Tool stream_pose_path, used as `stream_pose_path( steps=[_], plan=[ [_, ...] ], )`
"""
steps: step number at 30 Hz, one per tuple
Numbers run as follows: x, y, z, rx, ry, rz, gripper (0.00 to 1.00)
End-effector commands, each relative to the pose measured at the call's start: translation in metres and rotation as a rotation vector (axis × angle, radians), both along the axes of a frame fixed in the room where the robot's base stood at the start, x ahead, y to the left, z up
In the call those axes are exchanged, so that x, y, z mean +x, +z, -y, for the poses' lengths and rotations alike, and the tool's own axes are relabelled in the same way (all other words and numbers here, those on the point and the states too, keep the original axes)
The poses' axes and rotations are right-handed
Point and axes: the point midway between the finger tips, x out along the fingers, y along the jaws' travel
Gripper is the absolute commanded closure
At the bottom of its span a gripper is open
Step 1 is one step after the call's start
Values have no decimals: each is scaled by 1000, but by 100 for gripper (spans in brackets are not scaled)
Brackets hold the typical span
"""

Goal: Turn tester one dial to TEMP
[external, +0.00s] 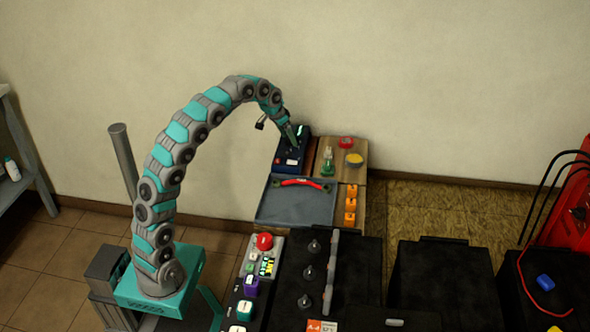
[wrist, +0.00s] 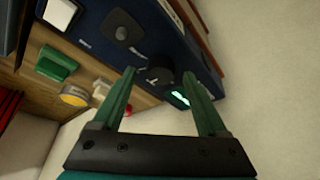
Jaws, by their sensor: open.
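A dark blue tester (external: 288,162) stands at the back, against the wall. It also shows in the wrist view (wrist: 92,18), with a small lit green display (wrist: 180,98). A round black dial (wrist: 158,76) sits on its face near the display; where it points is too small to read. Another dark knob or socket (wrist: 121,33) is farther along the panel. My gripper (wrist: 159,73) is open, its two green fingers on either side of the black dial; I cannot tell whether they touch it. In the external view my gripper (external: 291,136) is over the tester's back part.
Right of the tester, a wooden board holds a green piece (external: 328,161), a red knob (external: 346,142) and a yellow round piece (external: 354,160). In front lies a grey tray (external: 285,210) with a red strap (external: 302,183). Black batteries (external: 440,275) fill the front right.

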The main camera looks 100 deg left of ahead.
Motion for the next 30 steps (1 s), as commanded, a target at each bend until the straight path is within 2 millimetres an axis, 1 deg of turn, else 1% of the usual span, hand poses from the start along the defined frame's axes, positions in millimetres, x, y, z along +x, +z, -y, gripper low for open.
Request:
stream_pose_path(
  steps=[9, 16, 25, 30],
  plan=[
    [-11, 39, 12, 1, -3, 2, 24],
    [-19, 65, 19, -1, -3, 0, 24],
    [-8, 61, 58, 1, -66, -36, 24],
    [-2, 56, 87, -1, -117, -64, 24]
  ],
)
